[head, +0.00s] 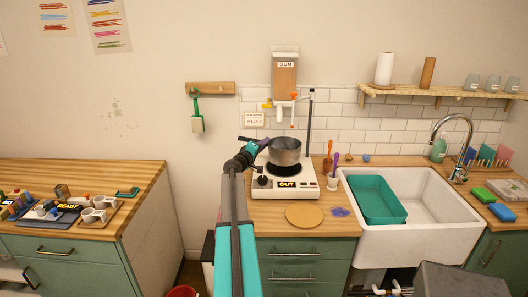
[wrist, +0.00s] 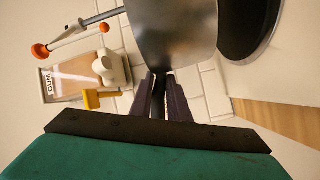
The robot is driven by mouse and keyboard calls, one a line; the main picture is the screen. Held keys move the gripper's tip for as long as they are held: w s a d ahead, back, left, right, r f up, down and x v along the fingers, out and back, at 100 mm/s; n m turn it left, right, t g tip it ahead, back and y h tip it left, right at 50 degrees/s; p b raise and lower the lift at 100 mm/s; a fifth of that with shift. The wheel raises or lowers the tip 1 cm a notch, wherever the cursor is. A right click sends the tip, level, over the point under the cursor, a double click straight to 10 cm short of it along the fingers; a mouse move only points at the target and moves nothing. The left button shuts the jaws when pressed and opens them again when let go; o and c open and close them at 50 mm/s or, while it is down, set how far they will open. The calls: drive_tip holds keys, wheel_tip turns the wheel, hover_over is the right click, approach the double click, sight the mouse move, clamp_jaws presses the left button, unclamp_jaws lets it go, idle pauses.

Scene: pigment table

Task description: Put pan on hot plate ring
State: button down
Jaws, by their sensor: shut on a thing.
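The grey metal pan (head: 285,150) is in the air just above the hot plate, upright or nearly so. The hot plate (head: 312,193) is a white box with a black ring (head: 283,169) on top and a panel reading "OUT". A gap seems to show between pan and ring. My gripper (head: 261,144) is at the left of the pan, shut on its handle. In the wrist view my gripper's fingers (wrist: 165,98) close on the dark handle, the pan (wrist: 170,35) fills the top middle, and the black ring (wrist: 243,30) shows at the right.
A gum dispenser (head: 285,78) hangs on the wall above, with its tap over the pan. A metal stand rod (head: 310,125) rises behind the plate. A round cork mat (head: 304,215) lies in front. Orange and purple tools (head: 335,168) and the sink (head: 430,215) are to the right.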

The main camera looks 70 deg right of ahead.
drive_tip(key=shift+f+p, duration=0.8)
drive_tip(key=shift+f, duration=0.75)
drive_tip(key=c, duration=1.7)
unclamp_jaws()
drive_tip(key=shift+f, duration=0.1)
drive_tip(key=shift+a, duration=0.15)
drive_tip(key=shift+w+a+b, duration=0.25)
drive_tip(key=shift+a+b, duration=0.45)
drive_tip(key=shift+a, duration=1.25)
drive_tip(key=shift+w+a+b, duration=0.25)
drive_tip(key=shift+a+b, duration=0.45)
drive_tip(key=shift+a, duration=1.25)
drive_tip(key=shift+w+a+b, duration=0.25)
drive_tip(key=shift+a+b, duration=0.45)
drive_tip(key=shift+a, duration=1.25)
drive_tip(key=shift+f, duration=0.1)
